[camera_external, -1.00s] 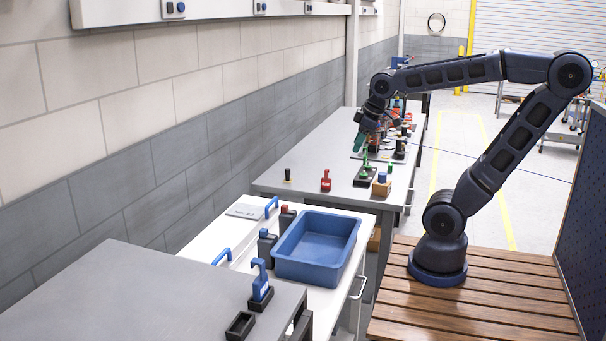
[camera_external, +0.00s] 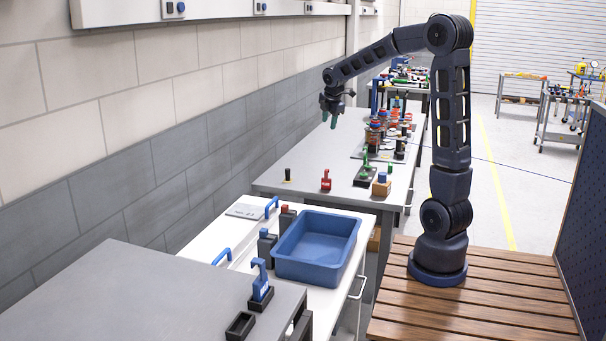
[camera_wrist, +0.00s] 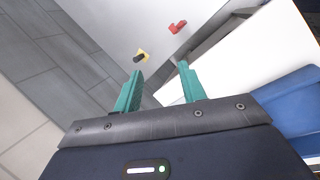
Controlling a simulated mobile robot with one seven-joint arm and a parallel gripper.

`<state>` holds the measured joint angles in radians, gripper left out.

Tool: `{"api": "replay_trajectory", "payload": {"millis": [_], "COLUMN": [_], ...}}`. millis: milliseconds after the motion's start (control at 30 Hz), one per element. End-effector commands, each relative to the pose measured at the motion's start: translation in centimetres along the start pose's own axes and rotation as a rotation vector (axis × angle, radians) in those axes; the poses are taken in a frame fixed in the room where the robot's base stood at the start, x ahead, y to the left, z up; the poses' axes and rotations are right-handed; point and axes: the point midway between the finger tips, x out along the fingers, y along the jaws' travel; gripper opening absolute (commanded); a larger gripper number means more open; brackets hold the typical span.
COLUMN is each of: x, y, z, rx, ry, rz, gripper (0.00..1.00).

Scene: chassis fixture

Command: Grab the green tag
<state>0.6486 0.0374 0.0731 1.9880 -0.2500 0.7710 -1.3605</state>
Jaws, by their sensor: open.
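A green tag (camera_external: 365,159) stands upright in a black holder (camera_external: 367,177) on the far grey table. It does not show in the wrist view. My gripper (camera_external: 330,117) hangs above the left part of that table, to the left of the green tag and higher in the external view. In the wrist view my gripper's (camera_wrist: 161,80) teal fingers are apart with nothing between them.
A red tag (camera_external: 326,181) and a black-and-yellow piece (camera_external: 288,175) stand near the table's front edge; both show ahead of the fingers in the wrist view. A blue bin (camera_external: 316,247) stands nearer, right of a blue tag (camera_external: 261,280).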

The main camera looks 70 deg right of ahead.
Motion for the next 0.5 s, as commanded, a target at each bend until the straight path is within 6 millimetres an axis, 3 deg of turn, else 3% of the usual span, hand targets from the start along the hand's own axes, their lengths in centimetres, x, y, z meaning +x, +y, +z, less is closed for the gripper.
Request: {"api": "replay_trajectory", "payload": {"millis": [200,500], "x": [6.7,16.4], "y": [4.3,7.7], "z": [6.6,17.1], "rx": [-0.172,-0.416], "ry": [-0.045,-0.086], "rz": [-0.031,-0.083], "gripper": [0.41,0.41]}}
